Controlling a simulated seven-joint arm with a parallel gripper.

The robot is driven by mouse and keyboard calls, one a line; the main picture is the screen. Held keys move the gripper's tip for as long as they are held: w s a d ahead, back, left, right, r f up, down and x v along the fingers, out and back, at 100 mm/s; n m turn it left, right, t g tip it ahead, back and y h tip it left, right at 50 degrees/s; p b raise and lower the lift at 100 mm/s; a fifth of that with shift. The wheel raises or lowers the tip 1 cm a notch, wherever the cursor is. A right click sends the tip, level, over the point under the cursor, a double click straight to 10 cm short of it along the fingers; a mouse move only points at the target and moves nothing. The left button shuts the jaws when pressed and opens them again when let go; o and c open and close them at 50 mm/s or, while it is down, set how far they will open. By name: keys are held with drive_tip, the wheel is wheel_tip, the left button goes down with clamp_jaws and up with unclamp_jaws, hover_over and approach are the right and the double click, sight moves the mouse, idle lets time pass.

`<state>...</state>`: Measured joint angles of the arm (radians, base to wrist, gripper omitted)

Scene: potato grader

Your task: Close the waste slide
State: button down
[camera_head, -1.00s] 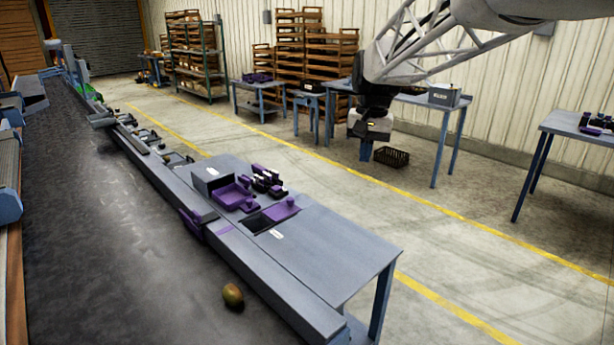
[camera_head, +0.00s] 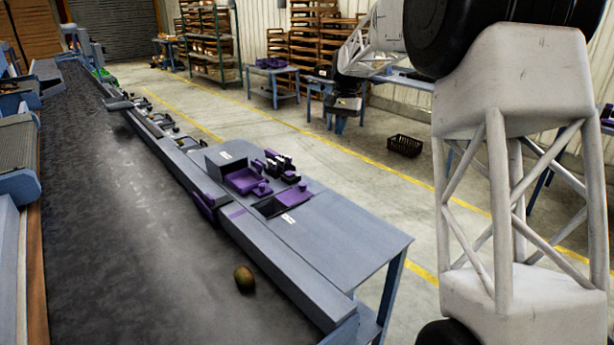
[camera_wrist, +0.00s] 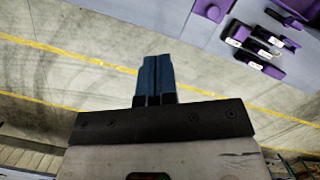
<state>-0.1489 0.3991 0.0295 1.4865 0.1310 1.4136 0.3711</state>
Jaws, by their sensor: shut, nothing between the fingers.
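A purple sliding plate (camera_head: 293,196) lies in the grey side table's top, with a dark open slot beside it on its left and a white label in front. It looks like the waste slide, but I cannot read the label. The slot is partly uncovered. My gripper (camera_wrist: 158,80) is shut and empty in the wrist view, with blue fingers pressed together over bare floor. The purple parts and black label-bearing blocks show at the upper right there, apart from the fingers. In the head view, my wrist hangs beyond the table, and the fingers are too small to make out.
A purple tray (camera_head: 243,180) with a grey box and black blocks (camera_head: 280,162) stands behind the plate. A potato (camera_head: 244,279) lies on the dark belt (camera_head: 130,230) at left. A black crate (camera_head: 404,145) sits on the floor. The table's near end is clear.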

sight(294, 192)
drive_tip(key=w+a+f+g, duration=0.1)
drive_tip(key=w+a+f, duration=0.7)
drive_tip(key=w+f, duration=0.3)
drive_tip(key=w, duration=0.3)
drive_tip(key=shift+a+f+m+g, duration=0.15)
drive_tip(key=shift+f+m+g, duration=0.05)
drive_tip(key=shift+m+g, duration=0.1)
drive_tip(key=shift+f, duration=0.1)
drive_tip(key=x, duration=1)
drive_tip(key=shift+s, duration=0.1)
drive_tip(key=shift+s+a, duration=0.2)
drive_tip(key=shift+s, duration=0.3)
drive_tip(key=shift+s+a, duration=0.25)
drive_tip(key=shift+s, duration=0.3)
drive_tip(key=shift+s+a, duration=0.2)
drive_tip(key=shift+s, duration=0.55)
